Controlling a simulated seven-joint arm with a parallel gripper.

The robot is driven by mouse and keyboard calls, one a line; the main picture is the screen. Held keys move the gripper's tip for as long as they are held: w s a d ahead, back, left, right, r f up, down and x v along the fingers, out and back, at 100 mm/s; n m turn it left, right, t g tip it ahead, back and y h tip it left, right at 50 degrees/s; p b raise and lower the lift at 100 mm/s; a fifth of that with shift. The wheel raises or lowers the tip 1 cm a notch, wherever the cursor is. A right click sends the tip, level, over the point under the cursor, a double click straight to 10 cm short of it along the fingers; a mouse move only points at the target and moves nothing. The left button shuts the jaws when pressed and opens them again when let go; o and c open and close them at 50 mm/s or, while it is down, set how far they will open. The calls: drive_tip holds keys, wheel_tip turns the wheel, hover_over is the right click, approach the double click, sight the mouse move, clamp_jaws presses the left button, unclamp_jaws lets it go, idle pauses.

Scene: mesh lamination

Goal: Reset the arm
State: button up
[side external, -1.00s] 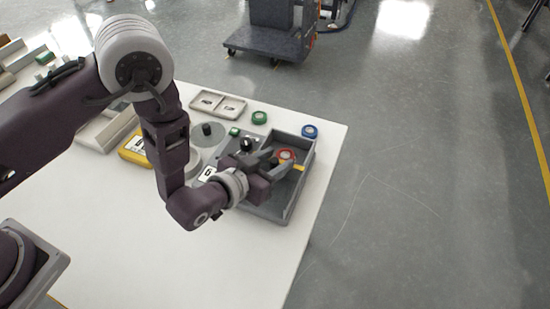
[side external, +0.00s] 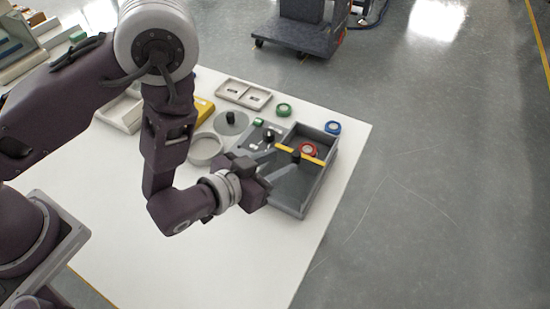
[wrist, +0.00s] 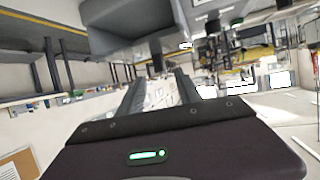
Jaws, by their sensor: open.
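My gripper (side external: 281,148) is open and empty, its two fingers spread above the left part of the grey tray (side external: 318,190). In the wrist view the fingers (wrist: 158,78) stand apart with nothing between them, and the grey tray (wrist: 135,35) is at the top. A red tape roll (side external: 308,150) lies in the back part of the tray, apart from my fingers. A yellow strip (side external: 313,160) runs across the tray close to the roll. My arm is bent over the white table (side external: 225,255).
The table's front is clear. A dark cart (side external: 300,35) stands on the floor beyond.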

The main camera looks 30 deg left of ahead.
drive_tip(key=s+a+r+n+g+y, duration=0.1)
drive_tip(key=a+r+g, duration=0.1)
drive_tip(key=a+r, duration=0.5)
drive_tip(key=a+r+n+g, duration=0.2)
drive_tip(key=a+r, duration=0.1)
drive_tip(key=r, duration=0.9)
drive_tip(key=s+a+r+g, duration=0.1)
drive_tip(key=s+a, duration=0.2)
drive_tip(key=s, duration=0.4)
drive_tip(key=s+a+r+g+y, duration=0.1)
drive_tip(key=s+a+r, duration=0.1)
drive_tip(key=s+a, duration=0.2)
drive_tip(key=s+a+r+g+y, duration=0.1)
drive_tip(key=s+a, duration=0.3)
drive_tip(key=s, duration=0.6)
drive_tip(key=shift+a+r, duration=0.25)
drive_tip(key=shift+r, duration=0.05)
